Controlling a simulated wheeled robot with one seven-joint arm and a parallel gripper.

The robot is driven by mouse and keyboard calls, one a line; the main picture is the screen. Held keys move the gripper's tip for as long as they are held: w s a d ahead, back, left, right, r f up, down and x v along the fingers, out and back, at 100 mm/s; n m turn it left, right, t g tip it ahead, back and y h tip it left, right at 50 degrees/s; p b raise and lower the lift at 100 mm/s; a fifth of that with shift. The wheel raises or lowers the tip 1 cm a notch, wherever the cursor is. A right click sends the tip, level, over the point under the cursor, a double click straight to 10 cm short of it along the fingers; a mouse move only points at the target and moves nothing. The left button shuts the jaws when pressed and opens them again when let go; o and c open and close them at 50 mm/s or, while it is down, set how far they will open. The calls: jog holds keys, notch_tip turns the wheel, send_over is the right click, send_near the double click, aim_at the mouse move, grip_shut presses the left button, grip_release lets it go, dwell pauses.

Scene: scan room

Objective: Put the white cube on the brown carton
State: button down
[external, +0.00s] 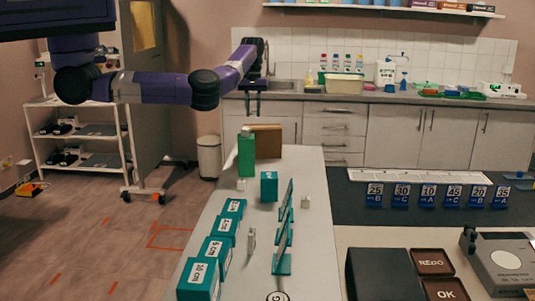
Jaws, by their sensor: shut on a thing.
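My gripper (251,113) points down in the air, above and a little left of the brown carton (269,141). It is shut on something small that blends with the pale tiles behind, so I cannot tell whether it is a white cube. The brown carton stands at the far end of the long pale table, partly behind a tall green carton (246,156) with a pale top. One small white cube (241,185) is on the table in front of the green carton. Another small white block (305,203) is near the right edge.
Teal boxes with size labels (199,279) line the table's left side. A teal block (269,186) and upright thin panels (283,240) stand in its middle. A counter with a sink (284,86) runs along the back wall. A trolley (82,135) is at left.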

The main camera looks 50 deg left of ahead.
aim_at(254, 129)
jog(key=shift+f, duration=2.25)
jog(key=shift+f, duration=0.1)
jog(key=c, duration=1.1)
grip_release()
jog(key=shift+c, duration=0.2)
notch_tip(254, 129, up, 12)
jog(key=shift+r, duration=0.15)
